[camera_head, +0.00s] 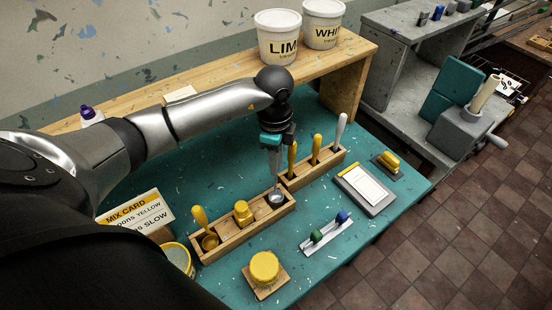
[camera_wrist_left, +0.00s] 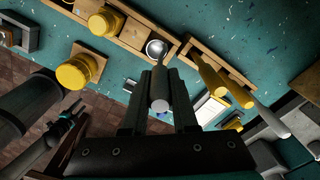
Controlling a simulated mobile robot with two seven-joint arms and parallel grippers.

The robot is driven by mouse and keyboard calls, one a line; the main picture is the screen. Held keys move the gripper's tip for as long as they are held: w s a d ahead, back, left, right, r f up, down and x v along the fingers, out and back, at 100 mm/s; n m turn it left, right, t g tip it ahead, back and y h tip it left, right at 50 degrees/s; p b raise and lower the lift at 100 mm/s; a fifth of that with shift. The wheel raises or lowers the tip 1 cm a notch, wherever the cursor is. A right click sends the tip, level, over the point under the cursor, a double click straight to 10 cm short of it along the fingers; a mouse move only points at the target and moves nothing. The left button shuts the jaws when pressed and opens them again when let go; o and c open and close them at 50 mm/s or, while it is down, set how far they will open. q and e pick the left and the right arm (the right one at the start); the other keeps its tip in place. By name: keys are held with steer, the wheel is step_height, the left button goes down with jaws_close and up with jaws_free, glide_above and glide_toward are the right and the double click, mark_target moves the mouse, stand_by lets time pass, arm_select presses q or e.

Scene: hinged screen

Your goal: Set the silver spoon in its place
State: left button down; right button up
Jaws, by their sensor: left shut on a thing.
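The silver spoon (camera_head: 277,198) hangs upright, bowl down, at the right end of the front wooden rack (camera_head: 224,240). My left gripper (camera_head: 272,146) is shut on its handle. In the left wrist view the handle end (camera_wrist_left: 160,105) shows between the fingers, with the bowl (camera_wrist_left: 157,49) over the rack's end compartment. I cannot tell whether the bowl touches the compartment floor. A yellow scoop (camera_head: 200,220) and a yellow-lidded jar (camera_head: 242,212) stand in the same rack. A dark gripper, apparently my right one (camera_wrist_left: 72,115), shows small in the left wrist view; its jaws are unclear.
Behind, a second rack (camera_head: 300,181) holds two yellow-handled tools (camera_head: 316,149) and a pale-handled one (camera_head: 341,130). A yellow jar (camera_head: 264,268) stands in front. A white-topped tray (camera_head: 366,187) and a small rail with green and blue pieces (camera_head: 325,233) lie right. A wooden shelf (camera_head: 345,92) rises behind.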

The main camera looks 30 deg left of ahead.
arm_select(q)
steer(key=shift+f+b, duration=1.2)
steer(key=shift+f, duration=0.6)
steer(key=c, duration=0.6)
jaws_free()
step_height(320, 180, up, 15)
steer(key=shift+a+r+b, duration=0.1)
steer(key=shift+a+b, duration=0.05)
steer(key=shift+b, duration=0.2)
